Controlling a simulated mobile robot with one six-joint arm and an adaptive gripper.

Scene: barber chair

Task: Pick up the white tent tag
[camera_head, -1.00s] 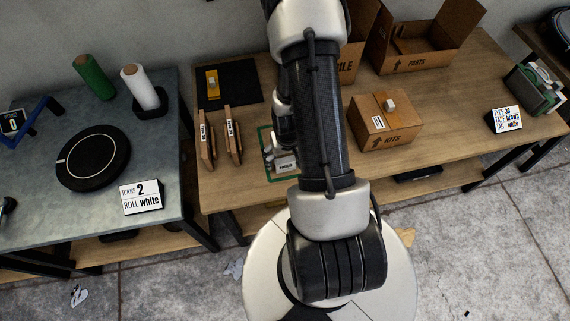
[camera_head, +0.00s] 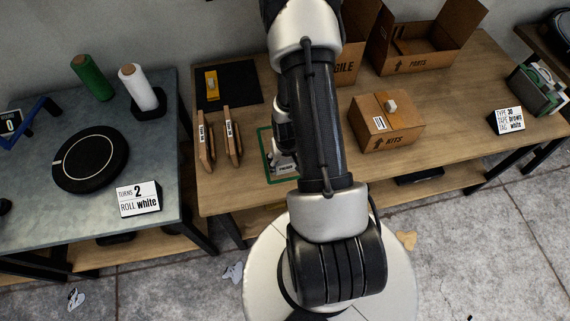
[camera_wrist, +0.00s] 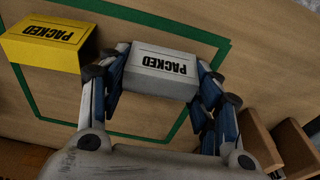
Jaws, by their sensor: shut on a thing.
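The white tent tag (camera_wrist: 162,72), printed PACKED, sits between the two fingers of my gripper (camera_wrist: 161,85) in the wrist view. My gripper is shut on it, one finger against each end. A yellow PACKED tent tag (camera_wrist: 45,50) stands just to the left, close to the left finger. The tagged area is framed by a green outline (camera_wrist: 208,38) on the wooden table. In the head view my arm hides much of this spot; a piece of the green outline (camera_head: 264,150) shows beside it. I cannot tell whether the white tag touches the table.
Two narrow brown cartons (camera_head: 205,146) stand left of the green outline. A KITS box (camera_head: 398,134) stands right of my arm. Open cartons (camera_head: 425,45) are at the back. A sign (camera_head: 508,120) stands at the far right of the table.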

